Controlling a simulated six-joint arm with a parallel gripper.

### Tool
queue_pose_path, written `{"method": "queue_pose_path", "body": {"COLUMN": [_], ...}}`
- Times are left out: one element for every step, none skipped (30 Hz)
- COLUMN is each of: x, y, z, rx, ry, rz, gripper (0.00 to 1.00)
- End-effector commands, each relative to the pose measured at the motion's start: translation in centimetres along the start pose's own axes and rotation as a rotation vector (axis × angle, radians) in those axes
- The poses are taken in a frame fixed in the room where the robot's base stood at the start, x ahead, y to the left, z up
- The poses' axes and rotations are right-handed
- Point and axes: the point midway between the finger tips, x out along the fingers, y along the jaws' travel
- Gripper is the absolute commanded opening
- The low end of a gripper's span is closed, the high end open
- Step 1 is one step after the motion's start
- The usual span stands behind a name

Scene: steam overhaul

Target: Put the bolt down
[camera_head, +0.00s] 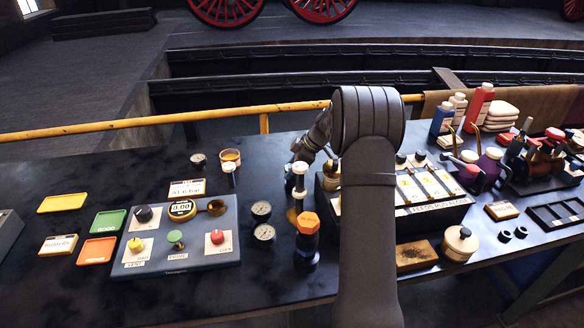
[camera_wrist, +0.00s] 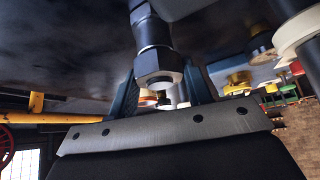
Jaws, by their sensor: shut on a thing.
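My gripper (camera_wrist: 162,84) is shut on the bolt (camera_wrist: 154,62), a grey metal piece with a hexagonal section, in the wrist view. One dark blue finger stands on each side of it. The bolt's far end runs out of the top of the wrist view, so I cannot tell whether it touches anything. In the head view my gripper (camera_head: 305,148) is a dark shape behind my forearm, low over the back middle of the bench (camera_head: 120,172). The bolt cannot be made out there.
A labelled rack (camera_head: 432,192) is right. Bare bench shows at back left.

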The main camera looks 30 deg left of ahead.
Motion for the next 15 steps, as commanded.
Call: {"method": "queue_pose_path", "body": {"x": [-0.12, -0.08, 0.0, 0.07, 0.23, 0.2, 0.2, 0.19, 0.19, 0.19, 0.19, 0.19, 0.19, 0.19, 0.18], "y": [0.07, 0.06, 0.06, 0.06, -0.01, 0.0, 0.0, 0.0, 0.0, 0.0, 0.0, 0.0, 0.0, 0.0, 0.0], "z": [-0.11, -0.08, -0.03, 0.02, 0.15, 0.13, 0.13, 0.12, 0.12, 0.12, 0.12, 0.12, 0.12, 0.12, 0.11], "rx": [-0.001, -0.001, -0.001, -0.001, 0.0, 0.0, 0.0, 0.0, 0.0, 0.0, 0.0, 0.0, 0.0, 0.0, 0.0], "ry": [0.001, 0.001, 0.001, 0.001, 0.0, 0.0, 0.0, 0.0, 0.0, 0.0, 0.0, 0.0, 0.0, 0.0, 0.0], "rz": [0.002, 0.002, 0.002, 0.002, 0.0, 0.0, 0.0, 0.0, 0.0, 0.0, 0.0, 0.0, 0.0, 0.0, 0.0], "gripper": [0.0, 0.0, 0.0, 0.0, 0.47, 0.55, 0.61, 0.67, 0.67, 0.67, 0.67, 0.67, 0.67, 0.67, 0.67]}}
